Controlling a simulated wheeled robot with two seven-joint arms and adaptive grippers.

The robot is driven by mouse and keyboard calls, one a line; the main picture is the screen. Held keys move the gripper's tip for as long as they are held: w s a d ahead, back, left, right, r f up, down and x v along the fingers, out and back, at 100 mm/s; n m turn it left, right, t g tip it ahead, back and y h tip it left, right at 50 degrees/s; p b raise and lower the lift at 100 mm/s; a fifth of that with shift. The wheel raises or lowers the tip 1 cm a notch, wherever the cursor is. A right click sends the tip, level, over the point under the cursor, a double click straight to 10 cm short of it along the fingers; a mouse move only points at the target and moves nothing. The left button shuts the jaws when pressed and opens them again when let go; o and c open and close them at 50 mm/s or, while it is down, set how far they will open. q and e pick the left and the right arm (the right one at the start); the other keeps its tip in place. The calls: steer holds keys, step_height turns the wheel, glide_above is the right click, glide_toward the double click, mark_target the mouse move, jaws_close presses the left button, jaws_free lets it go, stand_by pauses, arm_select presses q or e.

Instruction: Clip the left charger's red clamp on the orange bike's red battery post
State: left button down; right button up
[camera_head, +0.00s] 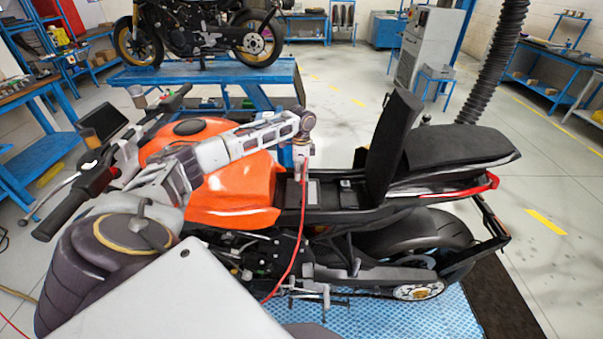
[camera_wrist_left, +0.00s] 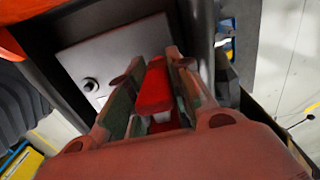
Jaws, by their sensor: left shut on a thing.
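The orange bike (camera_head: 236,190) stands with its seat flap (camera_head: 391,140) raised, and the battery bay behind the tank is open. My left gripper (camera_head: 302,173) is over the front of this bay, fingers down. It is shut on the red clamp (camera_wrist_left: 155,88), which sits between its fingers in the left wrist view. The clamp's red cable (camera_head: 303,230) hangs from the gripper and runs down past the bike's near side. The grey battery top (camera_wrist_left: 115,55) carries a dark round post (camera_wrist_left: 90,84). The red post is not seen; I cannot tell whether the clamp touches it. My right gripper is out of view.
The orange tank is close beside my left forearm, and the raised flap stands to the right of the gripper. The handlebar (camera_head: 85,190) is at the left. A blue bench (camera_head: 215,75) with another motorcycle (camera_head: 190,30) stands behind. Floor at the right is clear.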

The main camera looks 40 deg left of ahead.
arm_select(q)
steer(key=shift+f, duration=0.6)
stand_by(0.8)
steer(key=c, duration=1.2)
jaws_free()
steer(key=shift+r, duration=0.1)
steer(key=shift+d+r, duration=0.1)
steer(key=shift+r, duration=5.85)
steer(key=shift+s+f, duration=0.1)
